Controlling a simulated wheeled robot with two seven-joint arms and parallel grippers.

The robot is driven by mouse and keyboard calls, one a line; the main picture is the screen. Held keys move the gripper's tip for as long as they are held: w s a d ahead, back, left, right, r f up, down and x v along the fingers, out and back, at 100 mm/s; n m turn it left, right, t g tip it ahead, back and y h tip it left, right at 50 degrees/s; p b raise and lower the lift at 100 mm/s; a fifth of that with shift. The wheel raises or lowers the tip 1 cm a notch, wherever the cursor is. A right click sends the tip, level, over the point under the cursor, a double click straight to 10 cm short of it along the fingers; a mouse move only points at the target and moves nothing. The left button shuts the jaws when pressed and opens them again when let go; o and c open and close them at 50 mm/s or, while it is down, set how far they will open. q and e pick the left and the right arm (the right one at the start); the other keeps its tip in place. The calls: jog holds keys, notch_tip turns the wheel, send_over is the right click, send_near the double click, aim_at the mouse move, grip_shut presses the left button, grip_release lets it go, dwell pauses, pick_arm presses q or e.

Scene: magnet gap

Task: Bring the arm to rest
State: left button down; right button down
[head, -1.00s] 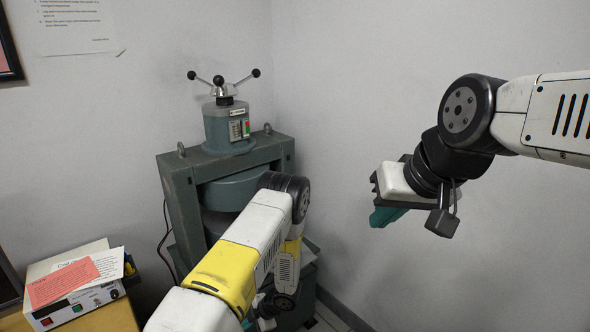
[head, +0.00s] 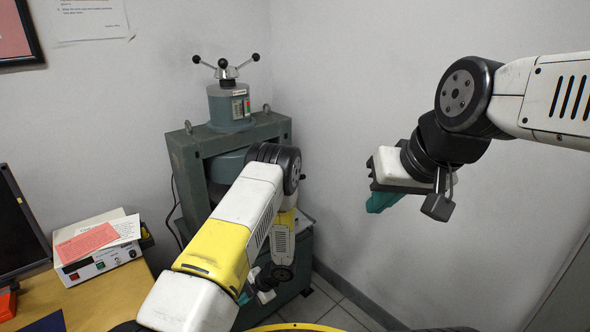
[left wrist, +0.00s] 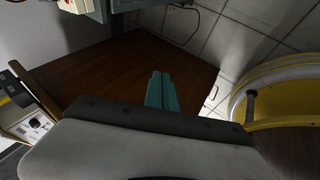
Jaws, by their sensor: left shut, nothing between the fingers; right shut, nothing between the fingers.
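My left arm comes in from the lower left in the head view, bends at its elbow and hangs down in front of the magnet (head: 207,165). My left gripper (head: 247,294) is low and mostly hidden behind the arm. In the left wrist view its teal fingers (left wrist: 162,92) are together with nothing between them, above a brown surface. My right arm comes in from the right. My right gripper (head: 383,201) has teal fingers that are shut and empty, in the air before the wall.
The green magnet frame with its three-armed handle (head: 225,68) stands in the corner. A desk (head: 95,303) at the left bears a white instrument box (head: 100,262) with papers and a monitor (head: 15,230). Tiled floor (head: 335,300) shows at bottom centre. The space before the right wall is clear.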

pick_arm(q)
notch_tip(320, 180, up, 32)
jog(key=a+n+h, duration=0.1)
jog(key=n+h, duration=0.2)
jog(key=n, duration=1.8)
jog(key=s+d+r+n+t+h, duration=0.2)
jog(key=s+r+n+h, duration=0.1)
jog(key=s+r+n, duration=0.7)
jog(key=s+d+r+n+t+h, duration=0.2)
jog(key=s+r+n+h, duration=0.1)
jog(key=s+r+n, duration=0.8)
jog(key=shift+r+n+t, duration=0.4)
jog(key=shift+r+n, duration=0.15)
jog(key=shift+n, duration=0.55)
